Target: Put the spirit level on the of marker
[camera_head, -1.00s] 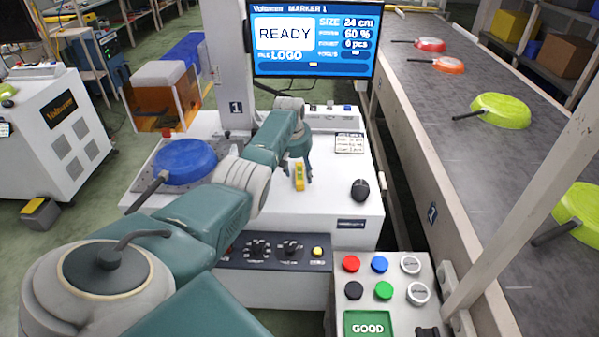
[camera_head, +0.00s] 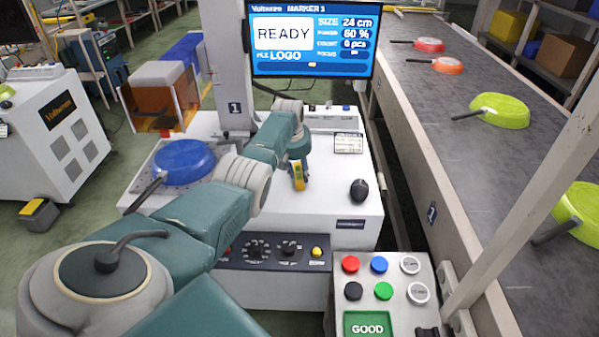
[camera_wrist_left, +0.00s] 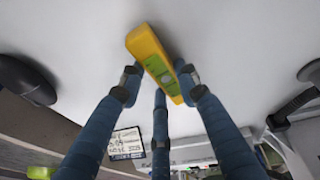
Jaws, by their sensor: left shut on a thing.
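The yellow spirit level (camera_head: 298,178) with a green vial area is at the middle of the marker's white worktop (camera_head: 325,205). My left gripper (camera_head: 298,162) is shut on it from above. The marker's monitor (camera_head: 312,40) reads READY. My right gripper is not in view.
A blue pan (camera_head: 184,162) rests on the perforated plate at the worktop's left. A black mouse (camera_head: 359,190) and a small label card (camera_head: 348,143) are at the right. A button panel (camera_head: 382,285) stands in front. A conveyor (camera_head: 470,150) with several pans runs at the right.

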